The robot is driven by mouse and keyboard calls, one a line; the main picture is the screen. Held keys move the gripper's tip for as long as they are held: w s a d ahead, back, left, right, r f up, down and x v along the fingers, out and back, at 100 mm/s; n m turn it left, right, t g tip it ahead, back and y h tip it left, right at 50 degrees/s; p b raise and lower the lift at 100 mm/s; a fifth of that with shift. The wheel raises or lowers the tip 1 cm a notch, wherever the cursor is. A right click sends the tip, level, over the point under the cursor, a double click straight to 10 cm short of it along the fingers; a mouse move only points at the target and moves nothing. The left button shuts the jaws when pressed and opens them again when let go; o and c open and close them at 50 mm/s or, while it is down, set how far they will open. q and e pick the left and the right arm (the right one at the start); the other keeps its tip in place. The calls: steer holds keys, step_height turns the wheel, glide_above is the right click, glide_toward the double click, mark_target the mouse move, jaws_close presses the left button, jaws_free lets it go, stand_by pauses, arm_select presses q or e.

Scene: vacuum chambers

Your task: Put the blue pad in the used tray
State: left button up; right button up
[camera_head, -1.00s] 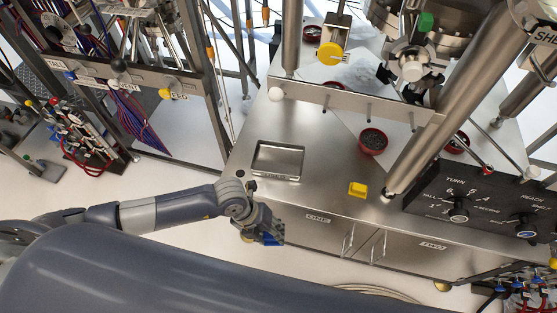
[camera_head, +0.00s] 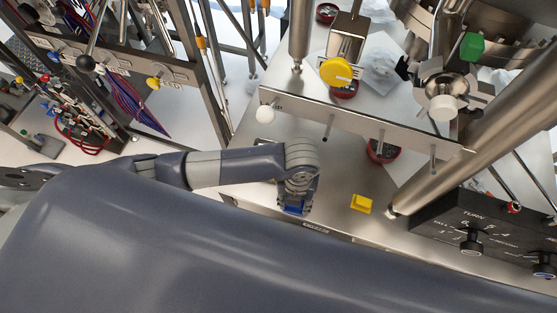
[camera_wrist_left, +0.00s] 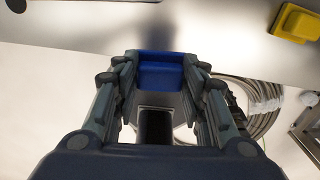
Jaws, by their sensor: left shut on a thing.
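My left gripper (camera_head: 297,205) is shut on the blue pad (camera_head: 294,209), close to the front edge of the steel bench top. In the left wrist view the blue pad (camera_wrist_left: 160,75) sits between the two fingertips of the left gripper (camera_wrist_left: 160,72), near the bench edge. The used tray cannot be made out now; my left arm covers the part of the bench where it showed earlier. My right gripper is not in view.
A yellow block (camera_head: 361,204) stands on the bench right of my left gripper; it also shows in the left wrist view (camera_wrist_left: 297,23). A red-rimmed bowl (camera_head: 383,152) is behind it. A steel rail (camera_head: 350,117) crosses the bench. A black dial panel (camera_head: 470,230) is at right.

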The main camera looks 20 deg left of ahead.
arm_select(q)
steer(key=a+b, duration=0.1)
steer(key=a, duration=0.1)
steer(key=w+a+b, duration=0.1)
steer(key=a, duration=0.2)
steer(key=w+a+b, duration=0.1)
steer(key=a, duration=0.2)
steer(key=shift+w+a+r, duration=0.1)
steer(key=shift+a+r, duration=0.1)
steer(key=shift+a, duration=0.05)
steer(key=w+a, duration=0.1)
steer(key=w, duration=0.2)
steer(key=w+a, duration=0.1)
steer(key=w, duration=0.2)
steer(key=w+a+f, duration=0.1)
steer(key=w, duration=0.2)
steer(key=shift+w+a+f+p, duration=0.1)
steer(key=shift+w+a+p, duration=0.05)
steer(key=shift+w+p, duration=0.25)
steer(key=f, duration=0.3)
steer(key=shift+w+a, duration=0.1)
steer(key=shift+w, duration=0.15)
steer(key=shift+f, duration=0.3)
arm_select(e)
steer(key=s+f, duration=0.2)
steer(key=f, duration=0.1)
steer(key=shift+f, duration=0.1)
